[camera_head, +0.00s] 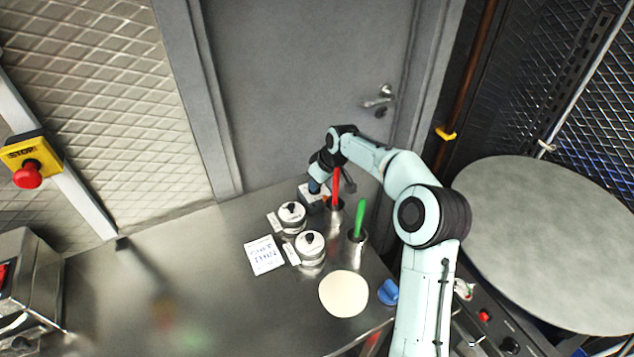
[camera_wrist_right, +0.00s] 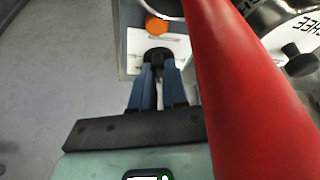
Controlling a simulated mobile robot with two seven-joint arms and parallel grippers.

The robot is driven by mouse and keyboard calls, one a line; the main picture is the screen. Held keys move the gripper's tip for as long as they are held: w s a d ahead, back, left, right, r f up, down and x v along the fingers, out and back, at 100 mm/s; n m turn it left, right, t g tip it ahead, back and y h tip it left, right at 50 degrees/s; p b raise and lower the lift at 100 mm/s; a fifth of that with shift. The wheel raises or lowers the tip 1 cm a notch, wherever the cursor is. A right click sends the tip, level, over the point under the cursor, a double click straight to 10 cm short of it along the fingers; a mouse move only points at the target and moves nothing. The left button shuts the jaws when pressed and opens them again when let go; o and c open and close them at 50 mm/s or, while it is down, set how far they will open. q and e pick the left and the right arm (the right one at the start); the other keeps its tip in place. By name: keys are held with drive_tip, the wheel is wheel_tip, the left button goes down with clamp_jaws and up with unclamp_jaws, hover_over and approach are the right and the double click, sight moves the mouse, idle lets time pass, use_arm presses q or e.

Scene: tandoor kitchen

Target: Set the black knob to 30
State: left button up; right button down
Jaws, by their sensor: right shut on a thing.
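My right gripper (camera_head: 316,187) reaches down at the back edge of the steel counter, behind the red handle. In the right wrist view my right gripper (camera_wrist_right: 157,80) has its two blue fingers shut on the black knob (camera_wrist_right: 157,56). The knob sits on a small box with a white face plate (camera_wrist_right: 176,46). The box (camera_head: 307,194) is partly hidden by the gripper in the head view. The scale markings and the knob's pointer are too small or covered to read. My left gripper is not in view.
A red handle (camera_head: 336,184) and a green handle (camera_head: 360,216) stand in metal cups close by. Two lidded canisters (camera_head: 292,217) (camera_head: 310,248), a white card (camera_head: 264,255) and a pale flat disc (camera_head: 343,294) lie in front.

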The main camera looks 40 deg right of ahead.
drive_tip(key=c, duration=1.1)
unclamp_jaws()
drive_tip(key=shift+c, duration=0.2)
drive_tip(key=v, duration=1.3)
drive_tip(key=shift+r, duration=0.2)
